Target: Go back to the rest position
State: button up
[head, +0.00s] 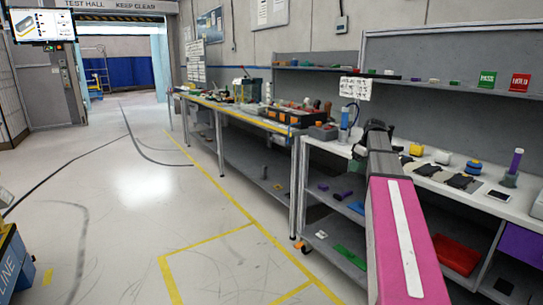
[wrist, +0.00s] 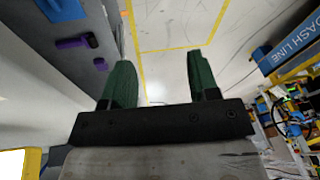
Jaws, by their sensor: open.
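My gripper (wrist: 160,82) shows in the wrist view with its two green fingers wide apart and nothing between them. It points down over the pale floor (wrist: 160,35), where yellow lines cross. In the head view my pink arm reaches forward from the lower right, beside the workbench (head: 424,180).
The bench top holds a yellow part (head: 417,149), a blue part (head: 473,167) and a purple-topped piece (head: 515,162). A lower shelf holds a red tray (head: 455,255). A blue "DASH LINE" station (wrist: 292,45) stands right in the wrist view. The floor aisle (head: 140,200) left of the bench is clear.

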jog(key=s+a+f+m+h, duration=0.1)
jog(key=s+a+f+m, duration=0.2)
jog(key=s+a+f, duration=0.2)
jog(key=s+a+f+m+h, duration=0.1)
jog(key=s+a+f+m, duration=0.2)
jog(key=s+a+f, duration=0.3)
jog(key=s+a+f+m+h, duration=0.1)
jog(key=s+a+f+m, duration=0.2)
jog(key=s+f, duration=1)
jog(key=a+f, duration=0.3)
jog(key=f, duration=0.4)
jog(key=shift+s+a+g, duration=0.15)
jog(key=shift+g, duration=0.15)
